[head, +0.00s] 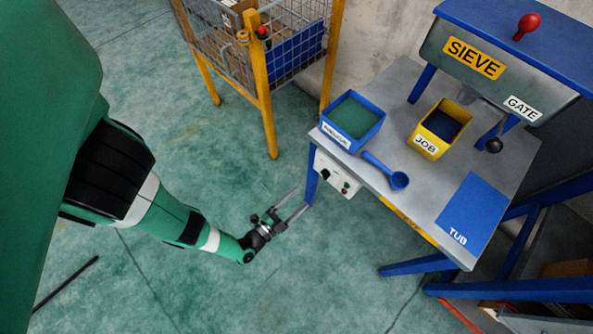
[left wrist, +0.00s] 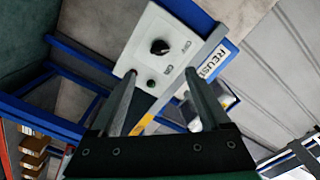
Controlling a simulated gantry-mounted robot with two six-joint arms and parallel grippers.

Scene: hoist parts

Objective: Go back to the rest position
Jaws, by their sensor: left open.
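My left gripper (head: 292,207) is open and empty in the head view. It hangs in front of the left corner of the grey table (head: 390,88), below the tabletop and near the white control box (head: 336,175). In the left wrist view its two fingers (left wrist: 158,100) stand apart with nothing between them. The control box, with a black knob, shows just beyond them (left wrist: 160,45). I cannot tell the exact gap to the box. My right gripper is not in view.
On the table are a blue bin (head: 353,121) with green contents, a yellow JOB bin (head: 440,130), a blue scoop (head: 398,180) and a blue TUB mat (head: 473,215). The sieve (head: 490,65) stands behind. A yellow-framed wire cage (head: 262,85) is at the back. Green floor left of the table is mostly free.

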